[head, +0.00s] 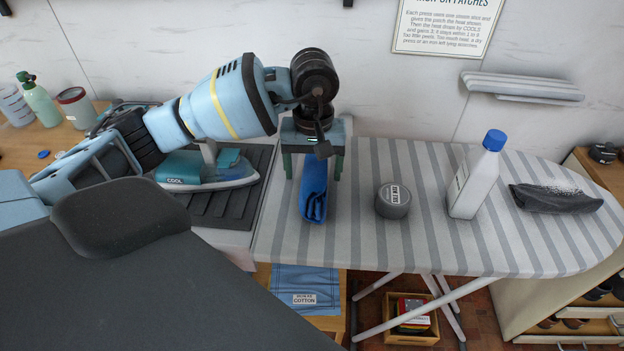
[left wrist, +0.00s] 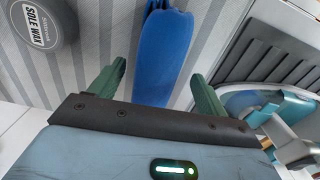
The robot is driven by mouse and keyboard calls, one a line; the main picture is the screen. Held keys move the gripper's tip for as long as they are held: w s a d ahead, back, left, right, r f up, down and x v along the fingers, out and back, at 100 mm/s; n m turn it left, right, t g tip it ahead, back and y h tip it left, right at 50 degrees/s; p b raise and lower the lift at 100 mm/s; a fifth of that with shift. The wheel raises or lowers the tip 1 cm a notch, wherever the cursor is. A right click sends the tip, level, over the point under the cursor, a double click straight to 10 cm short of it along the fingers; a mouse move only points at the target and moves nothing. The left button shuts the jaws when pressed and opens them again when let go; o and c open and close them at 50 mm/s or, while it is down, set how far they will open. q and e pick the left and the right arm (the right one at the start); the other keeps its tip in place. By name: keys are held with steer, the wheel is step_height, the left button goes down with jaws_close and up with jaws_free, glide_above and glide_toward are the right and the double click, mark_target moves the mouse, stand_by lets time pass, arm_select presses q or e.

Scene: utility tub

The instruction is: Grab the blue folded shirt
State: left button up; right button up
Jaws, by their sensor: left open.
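The blue folded shirt (head: 314,190) lies on the left end of the striped ironing board. My left gripper (head: 314,175) is above its far end, pointing down, with one green finger on each side of the shirt. In the left wrist view the shirt (left wrist: 163,60) runs between the two open green fingers (left wrist: 158,88), with a gap on both sides. The shirt's far part is hidden by the gripper. My right gripper is not in view.
An iron (head: 205,170) rests on a dark ribbed mat (head: 228,205) left of the shirt. A sole wax tin (head: 392,201), a white bottle with a blue cap (head: 476,175) and a dark cloth (head: 555,198) stand along the ironing board (head: 440,240) to the right.

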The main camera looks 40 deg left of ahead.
arm_select(q)
steer(key=shift+f, duration=0.6)
steer(key=c, duration=1.2)
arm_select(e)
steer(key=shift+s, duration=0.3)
arm_select(q)
steer(key=shift+r, duration=0.15)
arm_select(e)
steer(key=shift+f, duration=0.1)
arm_select(q)
steer(key=shift+r, duration=0.55)
step_height(320, 180, up, 2)
steer(key=shift+r+b, duration=0.25)
steer(key=shift+b, duration=0.05)
steer(key=s+d, duration=0.2)
steer(key=s, duration=0.5)
steer(key=s+d+r+b, duration=0.1)
steer(key=s+d, duration=0.1)
steer(key=s, duration=0.6)
steer(key=shift+s+d, duration=0.2)
steer(key=shift+d, duration=0.1)
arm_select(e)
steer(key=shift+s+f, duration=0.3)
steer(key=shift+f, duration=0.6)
